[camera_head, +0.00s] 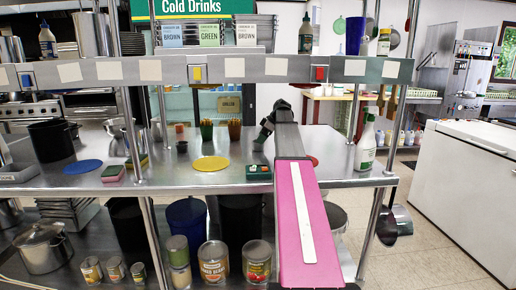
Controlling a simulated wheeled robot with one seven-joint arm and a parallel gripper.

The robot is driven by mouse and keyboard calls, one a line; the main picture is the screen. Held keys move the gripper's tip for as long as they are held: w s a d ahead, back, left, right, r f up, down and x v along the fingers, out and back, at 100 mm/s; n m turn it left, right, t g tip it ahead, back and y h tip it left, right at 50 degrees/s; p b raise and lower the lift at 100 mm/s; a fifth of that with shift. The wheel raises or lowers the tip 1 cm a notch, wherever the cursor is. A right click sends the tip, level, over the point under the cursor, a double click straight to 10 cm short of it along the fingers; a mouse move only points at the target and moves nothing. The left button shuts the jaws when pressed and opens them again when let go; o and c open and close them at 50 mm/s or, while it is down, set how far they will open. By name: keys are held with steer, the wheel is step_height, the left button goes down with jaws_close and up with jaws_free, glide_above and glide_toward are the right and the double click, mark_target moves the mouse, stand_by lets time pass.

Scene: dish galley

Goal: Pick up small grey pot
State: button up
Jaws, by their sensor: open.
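My arm reaches from the bottom right of the middle up over the steel counter (225,178). My gripper (263,136) is at its far end, dark, small and partly hidden by my own arm; it is open, with nothing seen in it. Several grey metal pots show, and I cannot tell which one is the small grey pot. A lidded one (42,249) stands on the lower shelf at far left. Another (394,225) hangs at the counter's right end. A grey metal vessel (117,137) stands on the counter, left of my gripper. My gripper is apart from these three.
A black pot (52,140), a blue disc (83,166), a yellow disc (211,163), a green box (259,172) and a spray bottle (366,142) are on the counter. Shelf posts and an upper shelf (240,69) frame it. Cans (213,262) stand below. Open floor lies right.

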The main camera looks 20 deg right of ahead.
mark_target(258, 146)
steer(key=x, duration=0.4)
steer(key=shift+w, duration=0.1)
steer(key=c, duration=1)
steer(key=shift+r, duration=0.1)
steer(key=shift+c, duration=0.2)
